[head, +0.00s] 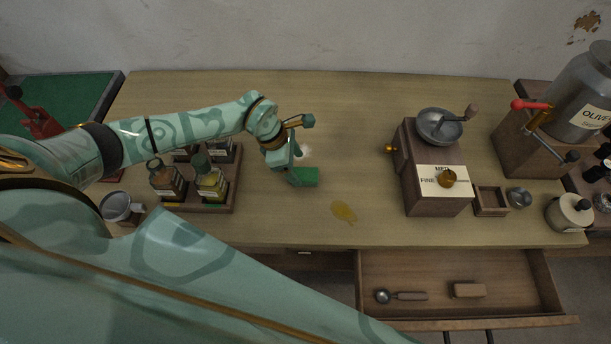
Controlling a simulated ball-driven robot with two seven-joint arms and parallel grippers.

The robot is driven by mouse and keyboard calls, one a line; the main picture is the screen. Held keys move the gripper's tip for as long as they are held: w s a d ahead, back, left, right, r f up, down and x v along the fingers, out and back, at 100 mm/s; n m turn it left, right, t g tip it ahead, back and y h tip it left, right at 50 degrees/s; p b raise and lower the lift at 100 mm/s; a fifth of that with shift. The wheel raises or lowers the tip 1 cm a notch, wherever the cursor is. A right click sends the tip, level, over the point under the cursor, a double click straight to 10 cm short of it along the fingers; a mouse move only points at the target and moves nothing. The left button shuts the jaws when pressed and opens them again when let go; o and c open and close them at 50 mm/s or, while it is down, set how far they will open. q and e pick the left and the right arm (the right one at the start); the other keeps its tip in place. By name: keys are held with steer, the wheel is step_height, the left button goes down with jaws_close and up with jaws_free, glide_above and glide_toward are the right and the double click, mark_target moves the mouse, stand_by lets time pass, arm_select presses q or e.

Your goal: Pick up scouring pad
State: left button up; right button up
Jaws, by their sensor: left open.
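The scouring pad (308,176) is a small green block lying on the wooden table, left of the middle. My left gripper (298,151) comes in from the left and is open, right by the pad's upper left side. The hand hides part of the pad's left end, and I cannot tell whether a finger touches it. A small whitish patch shows between the fingers. My right gripper is not in view.
A yellow oily spill (344,212) lies right of the pad. A wooden tray (236,190) with several bottles stands to the left. A wooden grinder (432,165) stands to the right. An open drawer (540,290) juts out in front, holding a scoop (400,296) and a wooden block (467,290).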

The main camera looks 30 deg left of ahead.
mark_target(307, 174)
arm_select(q)
steer(key=x, duration=0.2)
steer(key=b+x, duration=0.1)
steer(key=x, duration=0.1)
steer(key=shift+w+d+f, duration=0.1)
steer(key=shift+w+f, duration=0.15)
steer(key=c, duration=1.1)
steer(key=shift+o, duration=0.2)
steer(key=shift+r, duration=0.1)
steer(key=shift+r, duration=0.5)
steer(key=s+d+r+p, duration=0.2)
steer(key=s+r+p, duration=0.1)
steer(key=s+r, duration=0.9)
steer(key=shift+s+d+p, duration=0.35)
steer(key=shift+s+p, duration=0.05)
steer(key=shift+s, duration=0.5)
